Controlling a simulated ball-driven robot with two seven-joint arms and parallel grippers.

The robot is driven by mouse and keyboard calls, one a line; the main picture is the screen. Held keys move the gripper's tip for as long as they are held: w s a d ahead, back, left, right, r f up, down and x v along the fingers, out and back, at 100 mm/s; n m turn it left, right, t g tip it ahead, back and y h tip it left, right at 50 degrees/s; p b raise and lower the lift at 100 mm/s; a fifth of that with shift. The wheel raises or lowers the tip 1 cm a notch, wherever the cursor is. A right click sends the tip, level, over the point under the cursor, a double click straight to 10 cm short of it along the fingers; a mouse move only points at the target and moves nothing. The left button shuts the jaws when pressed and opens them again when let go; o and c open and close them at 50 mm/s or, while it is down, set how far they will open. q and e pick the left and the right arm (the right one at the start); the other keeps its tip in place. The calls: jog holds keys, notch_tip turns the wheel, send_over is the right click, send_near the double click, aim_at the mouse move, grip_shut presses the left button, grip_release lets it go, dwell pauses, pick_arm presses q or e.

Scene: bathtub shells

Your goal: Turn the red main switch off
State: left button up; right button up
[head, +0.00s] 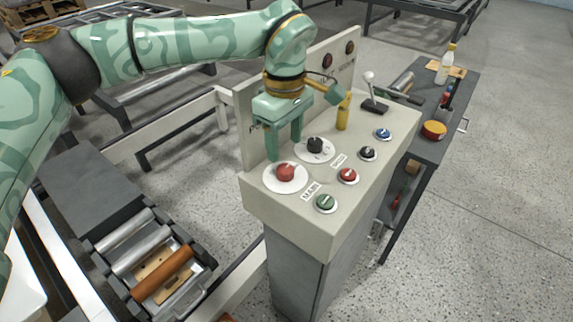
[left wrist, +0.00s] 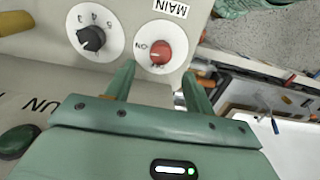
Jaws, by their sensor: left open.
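The red main switch (head: 285,172) is a round red knob on a white disc at the near left of the sloped control panel (head: 262,205). It also shows in the left wrist view (left wrist: 160,50), with ON and OFF lettering on its disc and a MAIN label beside it. Which mark the knob points to I cannot tell. My left gripper (head: 285,147) is open, its fingers pointing down just above and behind the switch. In the left wrist view its fingertips (left wrist: 157,78) are spread to either side of the knob, apart from it.
A black dial (head: 315,146) sits close to the switch. Red (head: 348,175), green (head: 325,202) and blue (head: 383,134) buttons, a black knob (head: 368,153) and a joystick (head: 371,90) share the panel. A conveyor with rollers (head: 140,250) stands at left, a dark bench (head: 440,110) at right.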

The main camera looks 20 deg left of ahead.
aim_at(285, 168)
pick_arm(q)
notch_tip(285, 168, down, 6)
jog(key=shift+f+b, duration=0.1)
jog(key=shift+b, duration=0.6)
jog(key=c, duration=1)
